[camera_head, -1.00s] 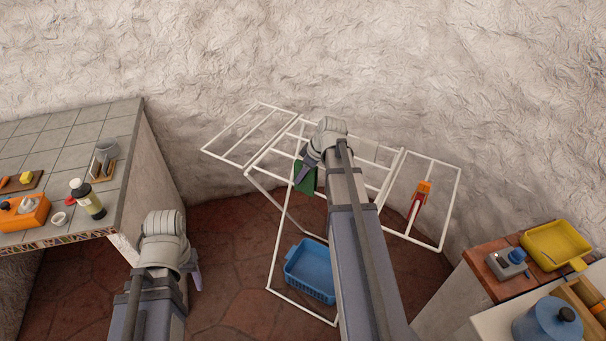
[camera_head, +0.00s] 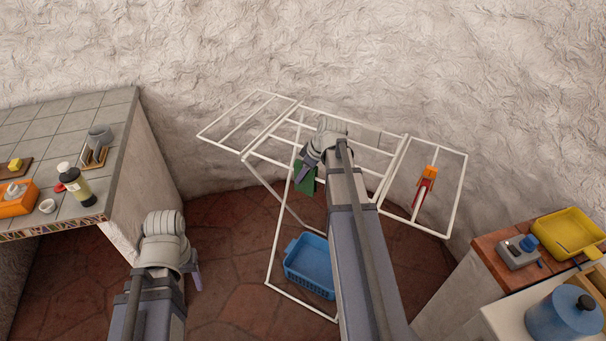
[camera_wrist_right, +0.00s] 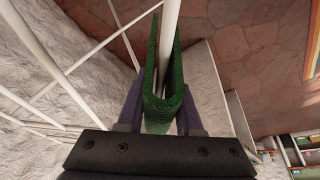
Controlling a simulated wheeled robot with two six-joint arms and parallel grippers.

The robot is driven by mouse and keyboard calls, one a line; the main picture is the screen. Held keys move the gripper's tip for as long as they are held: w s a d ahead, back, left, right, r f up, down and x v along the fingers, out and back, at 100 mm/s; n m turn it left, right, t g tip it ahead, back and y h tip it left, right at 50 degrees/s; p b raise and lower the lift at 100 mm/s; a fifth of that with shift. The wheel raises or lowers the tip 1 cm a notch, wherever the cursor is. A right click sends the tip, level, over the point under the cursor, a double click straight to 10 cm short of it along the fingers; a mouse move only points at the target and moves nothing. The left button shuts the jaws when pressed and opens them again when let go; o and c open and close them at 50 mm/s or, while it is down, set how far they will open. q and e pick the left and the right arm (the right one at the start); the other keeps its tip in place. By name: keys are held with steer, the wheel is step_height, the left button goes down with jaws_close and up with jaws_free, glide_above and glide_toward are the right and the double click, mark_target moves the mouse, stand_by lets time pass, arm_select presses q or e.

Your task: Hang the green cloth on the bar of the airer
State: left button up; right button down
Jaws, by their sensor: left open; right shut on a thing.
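The green cloth (camera_head: 307,181) hangs from my right gripper (camera_head: 306,164) at the left part of the white airer (camera_head: 270,131). In the right wrist view, the right gripper (camera_wrist_right: 160,100) is shut on the cloth (camera_wrist_right: 151,101), which is folded into two flaps. A white bar (camera_wrist_right: 168,32) shows between the flaps; I cannot tell whether the cloth rests on it. My right forearm hides part of the airer. My left gripper (camera_head: 195,277) is open and empty, low beside the left counter.
A blue basket (camera_head: 310,266) stands on the floor under the airer. A red and orange item (camera_head: 425,187) is on the airer's right wing. A tiled counter (camera_head: 62,120) with bottles stands left; a counter with a yellow tray (camera_head: 566,232) and blue pot (camera_head: 562,315) stands right.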

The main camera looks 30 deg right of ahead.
mark_target(303, 182)
steer(key=shift+f+b, duration=1.45)
steer(key=shift+f, duration=0.3)
steer(key=c, duration=0.5)
jaws_free()
steer(key=shift+r, duration=0.15)
steer(key=p+v, duration=0.6)
steer(key=shift+r, duration=0.25)
steer(key=shift+s+d+r+p, duration=0.2)
steer(key=shift+s+r+p, duration=0.15)
steer(key=shift+r+p, duration=0.25)
steer(key=shift+f, duration=0.1)
